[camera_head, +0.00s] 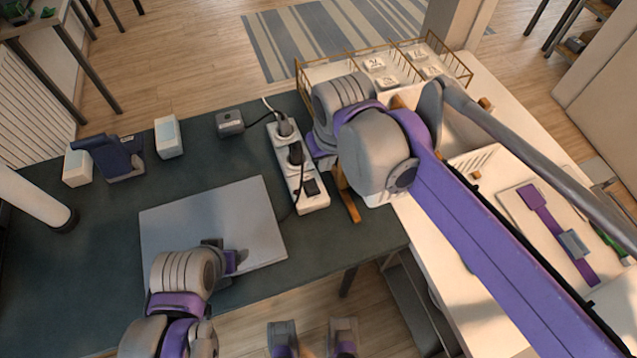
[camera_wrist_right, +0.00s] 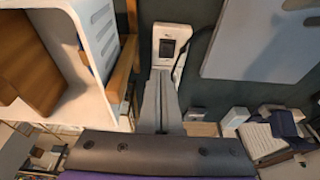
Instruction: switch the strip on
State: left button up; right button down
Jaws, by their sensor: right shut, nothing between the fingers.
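The white power strip (camera_head: 314,203) lies on the dark desk mat, running away from me, with a black switch (camera_head: 311,187) at its near end. Dark plugs (camera_head: 296,153) sit in its sockets. In the right wrist view the strip's end (camera_wrist_right: 172,33) shows with the dark switch (camera_wrist_right: 167,48) on it; whether it is on or off I cannot tell. My right gripper (camera_wrist_right: 161,78) is shut and empty, its fingertips by the strip's end; contact is unclear. In the head view my right arm hides its fingers. My left gripper (camera_head: 222,254) is over the grey board's near edge; its opening is unclear.
A grey board (camera_head: 205,215) lies left of the strip. A grey box (camera_head: 229,122), white blocks (camera_head: 168,136) and a dark blue stand (camera_head: 118,158) are on the mat. White bins and a wire basket (camera_head: 440,60) stand right of the strip, close to my right arm.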

pick_arm(q)
jog(key=shift+s+d+f, duration=0.1)
jog(key=shift+d+f, duration=0.05)
jog(key=shift+f, duration=0.1)
pick_arm(e)
jog(key=shift+w+a+r, duration=0.15)
jog(key=shift+w+a, duration=0.1)
jog(key=shift+a, duration=0.25)
jog(key=shift+w+a+r, duration=0.1)
jog(key=shift+w+a, duration=0.1)
jog(key=shift+a, duration=0.25)
pick_arm(q)
jog(key=shift+s+f+b, duration=0.1)
jog(key=shift+f+b, duration=0.65)
jog(key=shift+b, duration=0.1)
pick_arm(e)
send_near(313, 190)
jog(key=x, duration=0.5)
jog(key=shift+w+f, duration=0.15)
jog(key=shift+w, duration=0.2)
jog(key=shift+s+f, duration=0.1)
jog(key=shift+f, duration=0.5)
